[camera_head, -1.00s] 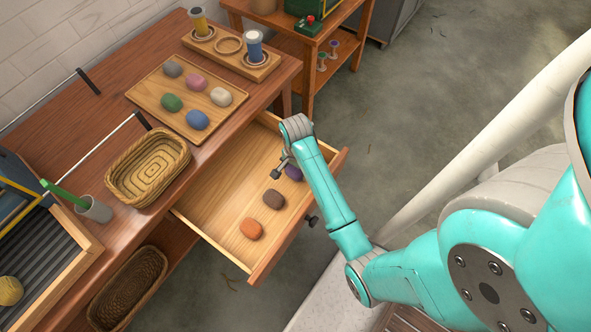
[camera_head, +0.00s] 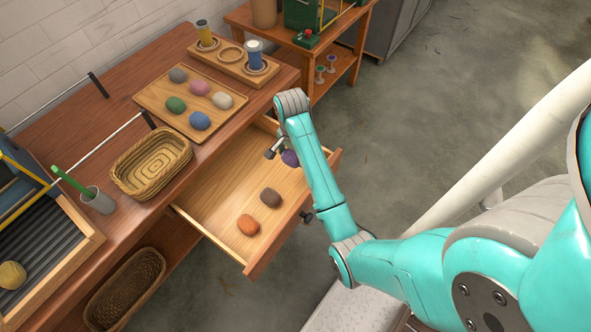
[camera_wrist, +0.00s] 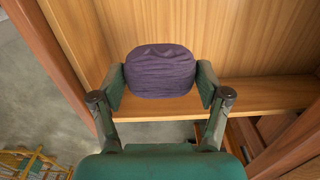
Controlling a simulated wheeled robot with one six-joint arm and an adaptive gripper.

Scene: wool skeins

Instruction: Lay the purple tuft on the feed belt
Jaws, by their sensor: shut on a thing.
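The purple tuft (camera_wrist: 160,72) is between the two fingers of my gripper (camera_wrist: 161,86) in the wrist view, and the fingers are shut on it. In the head view the purple tuft (camera_head: 290,158) shows partly behind my arm, over the right part of the open drawer. My gripper (camera_head: 280,152) is mostly hidden by the arm there. The feed belt (camera_head: 40,245) is most likely the dark ribbed surface in a wooden frame at the far left of the bench. A yellow tuft (camera_head: 12,275) lies on it.
The open drawer (camera_head: 215,190) holds a brown tuft (camera_head: 270,198) and an orange tuft (camera_head: 248,224). On the bench are a wicker basket (camera_head: 152,162), a cup with a green stick (camera_head: 98,200), a board of several tufts (camera_head: 160,98) and a spool rack (camera_head: 235,62).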

